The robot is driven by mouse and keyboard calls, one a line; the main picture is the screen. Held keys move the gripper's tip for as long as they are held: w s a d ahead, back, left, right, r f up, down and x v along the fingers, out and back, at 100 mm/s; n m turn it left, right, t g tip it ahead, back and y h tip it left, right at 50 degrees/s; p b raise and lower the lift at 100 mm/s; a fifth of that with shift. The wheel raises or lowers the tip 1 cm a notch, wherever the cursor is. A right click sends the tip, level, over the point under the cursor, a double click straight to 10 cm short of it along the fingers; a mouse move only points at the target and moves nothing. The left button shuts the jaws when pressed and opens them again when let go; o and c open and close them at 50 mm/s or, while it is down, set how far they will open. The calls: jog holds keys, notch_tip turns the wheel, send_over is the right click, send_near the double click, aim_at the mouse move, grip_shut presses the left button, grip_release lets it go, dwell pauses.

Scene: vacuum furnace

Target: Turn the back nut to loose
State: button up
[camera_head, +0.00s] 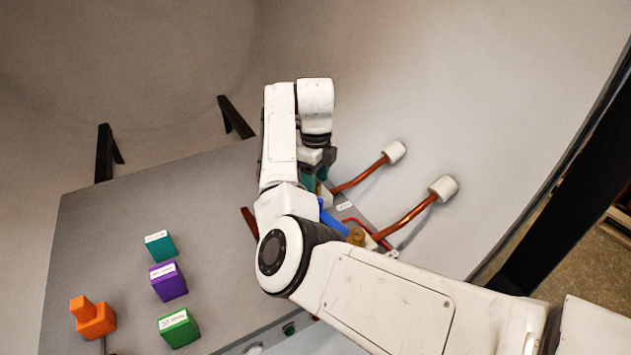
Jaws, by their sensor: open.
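My gripper (320,166) is at the end of my white arm, near the far right edge of the grey table. Only part of it shows, and its fingertips are mostly hidden behind my wrist. A small bit of yellow-brass and some teal show just below it; I cannot tell whether this is the back nut, or whether the jaws are around it or touching it. A brass nut (356,236) stands nearer to me, close to a blue part (331,220), partly covered by my arm.
Two copper pipes with white ends (394,151) (443,188) run from the table's right edge to the curved wall. On the grey table (110,225) stand teal (160,247), purple (169,283) and green (179,329) labelled blocks and an orange piece (94,318).

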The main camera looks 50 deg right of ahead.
jog(key=shift+f, duration=0.7)
jog(key=shift+c, duration=0.3)
jog(key=c, duration=1)
